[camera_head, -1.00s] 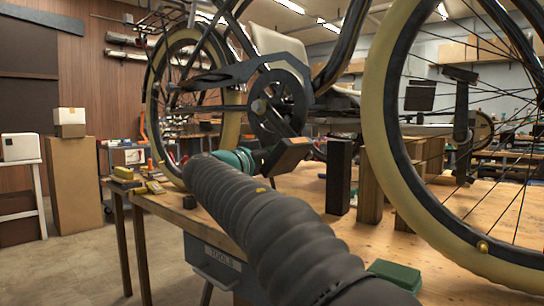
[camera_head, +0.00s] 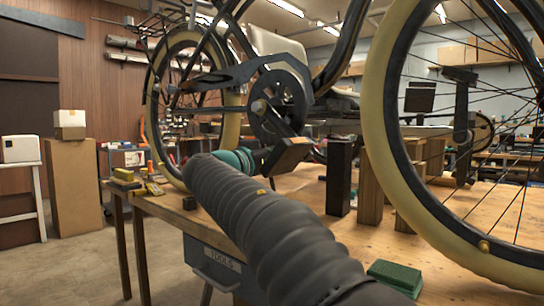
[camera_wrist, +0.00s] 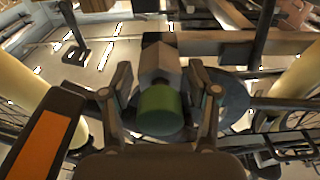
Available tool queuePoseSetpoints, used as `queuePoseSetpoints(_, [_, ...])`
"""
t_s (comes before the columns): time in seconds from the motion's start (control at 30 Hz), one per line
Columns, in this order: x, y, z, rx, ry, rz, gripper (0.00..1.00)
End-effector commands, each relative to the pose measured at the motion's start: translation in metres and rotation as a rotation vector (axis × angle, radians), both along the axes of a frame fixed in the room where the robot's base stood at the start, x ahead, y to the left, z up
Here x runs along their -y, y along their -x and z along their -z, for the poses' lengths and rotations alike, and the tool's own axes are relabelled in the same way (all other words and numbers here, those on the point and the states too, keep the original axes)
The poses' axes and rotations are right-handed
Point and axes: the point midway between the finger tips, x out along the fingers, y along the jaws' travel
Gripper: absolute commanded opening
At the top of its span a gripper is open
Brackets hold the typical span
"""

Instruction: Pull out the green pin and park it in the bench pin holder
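The green pin (camera_wrist: 160,108) shows its round green end in the middle of the wrist view, with a grey block-like part (camera_wrist: 160,62) just beyond it. My gripper (camera_wrist: 160,80) is open, with one finger on each side of the green end and a gap visible on both sides. In the head view my gripper (camera_head: 290,152) is by the bike's crank and chainring (camera_head: 278,105), partly hidden behind my arm. The pin is hidden there. I cannot clearly pick out the bench pin holder.
The wooden bench (camera_head: 370,245) carries a dark upright post (camera_head: 339,178), wooden blocks (camera_head: 370,190) and a green box (camera_head: 395,277). The front wheel (camera_head: 385,150) stands close on the right. Small yellow items (camera_head: 125,175) lie at the bench's left end.

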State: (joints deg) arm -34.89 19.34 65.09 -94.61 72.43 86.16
Motion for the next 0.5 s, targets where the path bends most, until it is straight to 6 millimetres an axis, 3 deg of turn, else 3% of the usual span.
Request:
queuePoseSetpoints(0.03, [0.0,0.0,0.0,0.0,0.0,0.0,0.53])
queuePoseSetpoints(0.23, [0.0001,0.0001,-0.0001,0.0,0.0,0.0,0.03])
queuePoseSetpoints(0.3, [0.0001,0.0001,-0.0001,0.0,0.0,0.0,0.0])
queuePoseSetpoints(0.33, [0.0,0.0,-0.0001,0.0,0.0,0.0,0.49])
queuePoseSetpoints(0.47, [0.0001,0.0001,-0.0001,0.0,0.0,0.0,0.81])
queuePoseSetpoints(0.5, [0.0001,0.0001,-0.0001,0.0,0.0,0.0,0.83])
